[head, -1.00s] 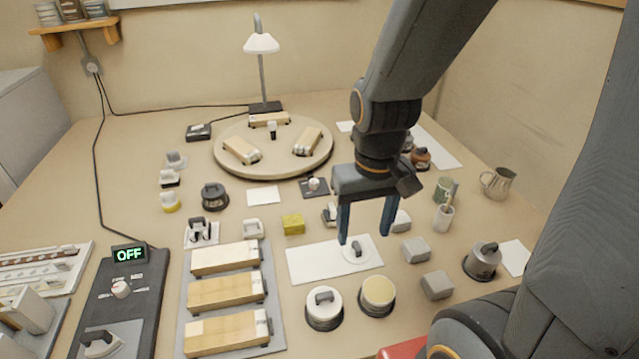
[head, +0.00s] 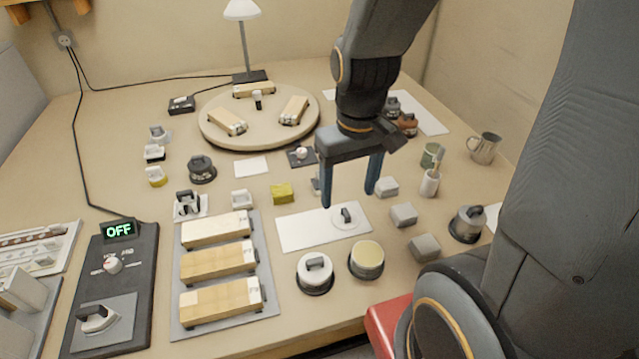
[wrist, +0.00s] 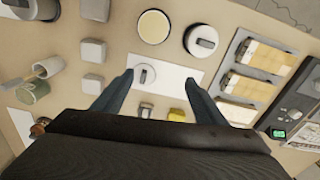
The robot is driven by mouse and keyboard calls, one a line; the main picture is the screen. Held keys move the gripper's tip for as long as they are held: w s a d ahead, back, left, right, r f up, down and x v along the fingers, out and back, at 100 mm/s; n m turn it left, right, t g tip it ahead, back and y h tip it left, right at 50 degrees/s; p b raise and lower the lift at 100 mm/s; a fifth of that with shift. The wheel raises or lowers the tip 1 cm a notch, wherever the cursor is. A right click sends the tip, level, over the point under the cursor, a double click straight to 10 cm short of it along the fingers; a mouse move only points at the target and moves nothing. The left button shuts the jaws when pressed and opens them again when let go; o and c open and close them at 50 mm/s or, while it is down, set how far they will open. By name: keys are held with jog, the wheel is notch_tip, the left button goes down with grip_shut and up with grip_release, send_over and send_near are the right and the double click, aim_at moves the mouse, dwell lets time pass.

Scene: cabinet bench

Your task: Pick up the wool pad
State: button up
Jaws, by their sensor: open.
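A round white pad with a small dark handle, which I take to be the wool pad (head: 338,221), lies flat on a white sheet (head: 298,231) near the middle of the bench. It also shows in the wrist view (wrist: 144,76), between the fingertips and nearer the one on the left. My gripper (head: 350,200) is open and empty, fingers pointing down just above the pad, one to either side. No contact shows. The wrist view also shows the spread fingers of my gripper (wrist: 158,77).
In front stand a round pot with a handled white lid (head: 314,270) and a cream-topped tin (head: 366,258). Grey blocks (head: 404,215) stand to the right, a yellow block (head: 282,193) to the left. A grey tray (head: 268,288) holds wooden blocks.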

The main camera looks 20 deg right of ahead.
jog(key=w+f+n, duration=0.2)
jog(key=w+n, duration=0.3)
jog(key=w, duration=0.1)
jog(key=w+f+n+y+p, duration=0.1)
jog(key=w+f+n, duration=0.2)
jog(key=w+n, duration=0.3)
jog(key=w+d+f+n, duration=0.1)
jog(key=w+f+n, duration=0.1)
jog(key=w+n, duration=0.3)
jog(key=shift+w+d+f+p, duration=0.15)
jog(key=shift+w+p, duration=0.15)
jog(key=shift+w, duration=0.5)
jog(key=shift+w+f+n, duration=0.15)
jog(key=shift+n, duration=0.25)
jog(key=shift+a+f, duration=0.25)
jog(key=shift+f, duration=0.85)
jog(key=shift+w+a+f+p, duration=0.15)
jog(key=shift+f+p, duration=0.25)
jog(key=shift+f, duration=0.5)
jog(key=shift+w+a+f+p, duration=0.1)
jog(key=shift+f+p, duration=0.25)
jog(key=shift+f, duration=0.6)
jog(key=shift+w+a+f+p, duration=0.15)
jog(key=shift+f+p, duration=0.25)
jog(key=shift+f, duration=0.5)
jog(key=shift+d, duration=0.1)
jog(key=c, duration=1.2)
jog(key=shift+r, duration=0.1)
